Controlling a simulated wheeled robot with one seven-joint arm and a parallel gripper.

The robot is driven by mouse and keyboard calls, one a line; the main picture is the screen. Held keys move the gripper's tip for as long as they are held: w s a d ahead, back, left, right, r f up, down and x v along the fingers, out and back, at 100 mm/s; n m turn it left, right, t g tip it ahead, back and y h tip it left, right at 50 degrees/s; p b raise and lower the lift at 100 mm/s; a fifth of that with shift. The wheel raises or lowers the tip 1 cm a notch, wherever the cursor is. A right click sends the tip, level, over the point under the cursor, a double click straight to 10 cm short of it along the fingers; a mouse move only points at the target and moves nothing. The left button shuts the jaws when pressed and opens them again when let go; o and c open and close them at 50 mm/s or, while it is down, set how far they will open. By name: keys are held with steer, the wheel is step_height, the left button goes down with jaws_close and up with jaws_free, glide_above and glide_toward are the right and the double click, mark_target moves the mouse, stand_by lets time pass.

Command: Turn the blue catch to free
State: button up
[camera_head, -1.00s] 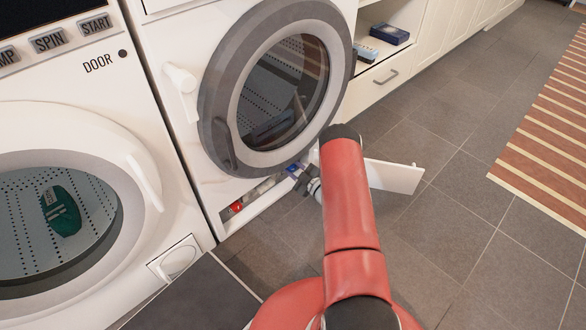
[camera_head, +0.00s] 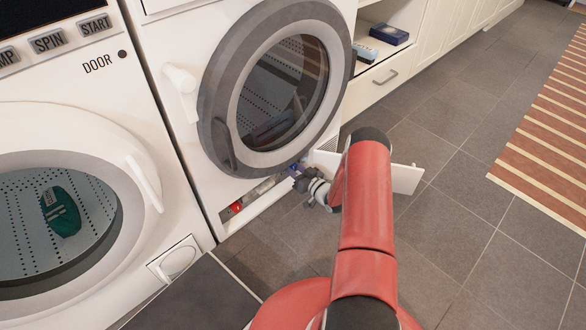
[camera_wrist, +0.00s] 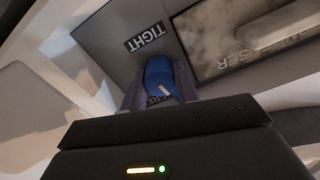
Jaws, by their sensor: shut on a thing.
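The blue catch (camera_wrist: 165,74) sits between the fingers of my gripper (camera_wrist: 162,92) in the wrist view, and the gripper is shut on it. The catch has a small pale mark on it. The word TIGHT (camera_wrist: 148,41) appears upside down beside the catch. Another label close to the catch is mostly covered and only partly readable. In the head view the blue catch (camera_head: 294,166) shows as a small spot at the low opening of the right machine, with my gripper (camera_head: 302,179) at it.
A red knob (camera_head: 236,207) is in the same low opening, to the left. A white flap (camera_head: 400,178) stands open to the right, close to my arm. The round door (camera_head: 279,88) is above. A filter or condenser panel (camera_wrist: 255,37) lies beside the catch.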

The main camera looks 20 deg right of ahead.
steer(key=shift+m, duration=1)
steer(key=shift+f, duration=0.1)
steer(key=o, duration=1)
